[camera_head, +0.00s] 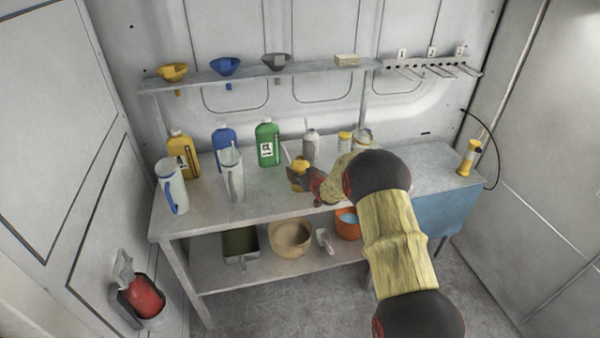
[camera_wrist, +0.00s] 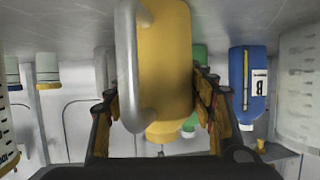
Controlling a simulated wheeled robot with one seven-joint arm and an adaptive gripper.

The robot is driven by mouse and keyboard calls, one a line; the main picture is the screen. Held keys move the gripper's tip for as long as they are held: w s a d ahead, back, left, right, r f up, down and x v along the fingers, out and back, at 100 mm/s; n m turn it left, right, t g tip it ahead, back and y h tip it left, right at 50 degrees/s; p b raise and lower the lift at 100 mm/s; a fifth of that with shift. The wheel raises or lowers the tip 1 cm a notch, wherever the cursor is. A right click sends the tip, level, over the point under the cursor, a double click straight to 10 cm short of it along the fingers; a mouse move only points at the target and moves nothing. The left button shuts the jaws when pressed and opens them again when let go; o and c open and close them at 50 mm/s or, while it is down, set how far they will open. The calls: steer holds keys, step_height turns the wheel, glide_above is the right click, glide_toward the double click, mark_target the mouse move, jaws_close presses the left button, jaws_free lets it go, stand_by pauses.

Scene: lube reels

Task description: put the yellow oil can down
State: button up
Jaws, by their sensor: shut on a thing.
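The yellow oil can (camera_head: 300,170) is in my gripper over the front middle of the workbench (camera_head: 270,197). In the wrist view, which looks upside down, the can (camera_wrist: 167,62) fills the middle, with a grey handle (camera_wrist: 128,65) along its left side. My gripper (camera_head: 311,181) has its fingers on both sides of the can; they also show in the wrist view (camera_wrist: 160,100). The can looks about upright. Its base runs out of the wrist view, so I cannot tell whether it touches the bench.
A green jug (camera_head: 267,145), blue jug (camera_head: 223,138) and yellow jug (camera_head: 182,155) stand behind and left. A white measuring jug (camera_head: 231,175) and a grey bottle (camera_head: 310,147) are nearby. Funnels sit on the shelf (camera_head: 215,77) above.

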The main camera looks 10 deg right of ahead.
steer(key=o, duration=1.5)
steer(key=shift+r, duration=0.1)
steer(key=shift+s+r, duration=0.15)
steer(key=s+d+r+m+g+h+p, duration=0.1)
steer(key=s+r+g+h, duration=0.1)
steer(key=s+r, duration=1.1)
steer(key=s+r+m+g+h+p, duration=0.1)
steer(key=s+r, duration=0.9)
steer(key=s, duration=0.6)
steer(key=s+a+g, duration=0.2)
steer(key=s+a, duration=0.1)
steer(key=s, duration=1.2)
steer(key=s+a+r+g+y, duration=0.1)
steer(key=s+a+g, duration=0.1)
steer(key=s, duration=1.4)
steer(key=shift+a+r+g, duration=0.15)
steer(key=shift+a+g, duration=0.15)
steer(key=shift+a, duration=0.1)
